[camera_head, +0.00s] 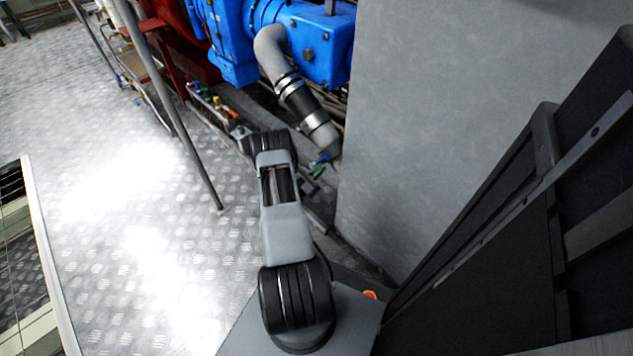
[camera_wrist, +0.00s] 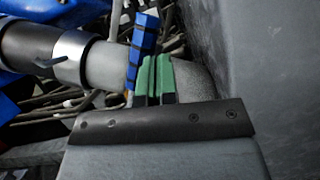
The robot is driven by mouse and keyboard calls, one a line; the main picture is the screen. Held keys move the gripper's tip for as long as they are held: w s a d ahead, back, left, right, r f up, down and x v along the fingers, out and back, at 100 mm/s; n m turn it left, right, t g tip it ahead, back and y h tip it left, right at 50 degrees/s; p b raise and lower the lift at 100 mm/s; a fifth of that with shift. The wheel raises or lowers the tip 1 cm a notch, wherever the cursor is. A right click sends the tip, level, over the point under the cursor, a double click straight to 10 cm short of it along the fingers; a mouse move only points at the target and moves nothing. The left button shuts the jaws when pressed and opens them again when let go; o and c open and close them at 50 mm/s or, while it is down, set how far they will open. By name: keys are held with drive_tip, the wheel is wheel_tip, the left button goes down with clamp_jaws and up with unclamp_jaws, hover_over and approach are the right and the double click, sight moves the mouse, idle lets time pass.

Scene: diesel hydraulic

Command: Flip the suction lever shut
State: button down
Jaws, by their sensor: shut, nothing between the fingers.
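A blue lever (camera_wrist: 145,38), which I take to be the suction lever, stands out in front of a grey pipe (camera_wrist: 105,65) in the wrist view. In the head view it is a small blue piece (camera_head: 322,158) by the lower end of the pipe. My gripper (camera_wrist: 154,62) has green fingertips pressed together with nothing between them. The fingertips are right beside the lever, on its right in the wrist view; I cannot tell if they touch it. The gripper also shows small and green in the head view (camera_head: 317,171). The lever's lower end is partly hidden by the fingers.
A black hose with metal clamps (camera_head: 300,103) runs from the pipe below blue machinery (camera_head: 325,45). A grey wall (camera_head: 430,110) stands close on the right. Thin pipes and cables lie behind the lever. A slanted post (camera_head: 175,110) rises from the open tread-plate floor (camera_head: 90,170) on the left.

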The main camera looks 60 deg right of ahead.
drive_tip(key=s+a+f+p, duration=0.1)
drive_tip(key=a+f, duration=0.3)
drive_tip(key=a, duration=0.8)
drive_tip(key=shift+s+a+f+p, duration=0.15)
drive_tip(key=shift+s+p, duration=0.2)
drive_tip(key=shift+p, duration=0.2)
drive_tip(key=w+a+r+m+g+y+p, duration=0.1)
drive_tip(key=w+a+r+m+y+p, duration=0.3)
drive_tip(key=r, duration=0.7)
drive_tip(key=a+r+m+g+y+p, duration=0.1)
drive_tip(key=r+m+y+p, duration=0.15)
drive_tip(key=r+p, duration=0.6)
drive_tip(key=w+a+r+m+g+y+p, duration=0.1)
drive_tip(key=w+a+r+m+y+p, duration=0.2)
drive_tip(key=r, duration=1.1)
drive_tip(key=a+r+t+y+p, duration=0.5)
drive_tip(key=a+r+t+p, duration=0.3)
drive_tip(key=a+r, duration=0.4)
drive_tip(key=w+a+r+m+t+y+p, duration=0.1)
drive_tip(key=a+r+t+y+p, duration=0.5)
drive_tip(key=r, duration=1.5)
drive_tip(key=a+t+p, duration=0.1)
drive_tip(key=a+p, duration=0.4)
drive_tip(key=a, duration=0.2)
drive_tip(key=shift+t, duration=0.4)
